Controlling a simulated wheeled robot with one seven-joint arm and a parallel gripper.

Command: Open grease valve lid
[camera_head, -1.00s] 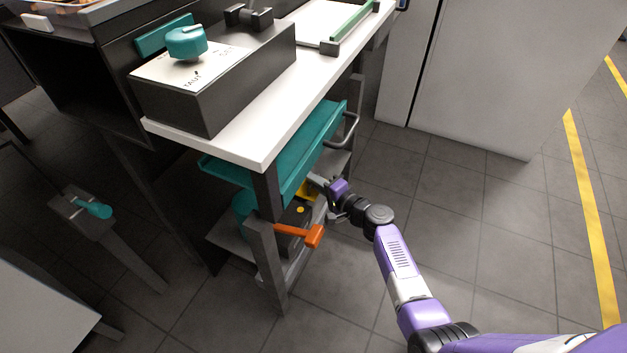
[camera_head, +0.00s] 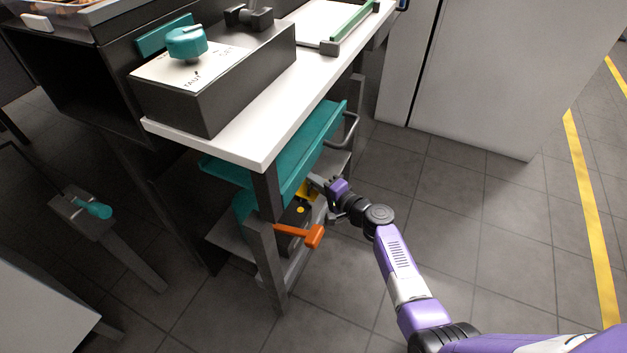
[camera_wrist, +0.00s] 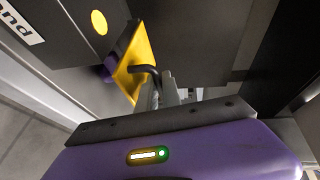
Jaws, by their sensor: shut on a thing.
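A yellow lid (camera_wrist: 136,62) stands tilted beside the dark pump box (camera_wrist: 75,50) in the wrist view. A dark bent handle (camera_wrist: 150,71) sticks out from it. My gripper (camera_wrist: 160,90) is shut on this handle, and its grey fingers partly hide it. In the head view my gripper (camera_head: 318,184) reaches in under the teal drawer from the right. Only a small part of the yellow lid (camera_head: 306,191) shows there, next to the fingers. The pump box (camera_head: 292,214) sits on the lower shelf.
An orange lever (camera_head: 304,235) sticks out in front of the pump box. The teal drawer (camera_head: 318,135) with its grey handle hangs close above my gripper. A table leg (camera_head: 264,255) stands to the left. The floor (camera_head: 470,260) to the right is clear.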

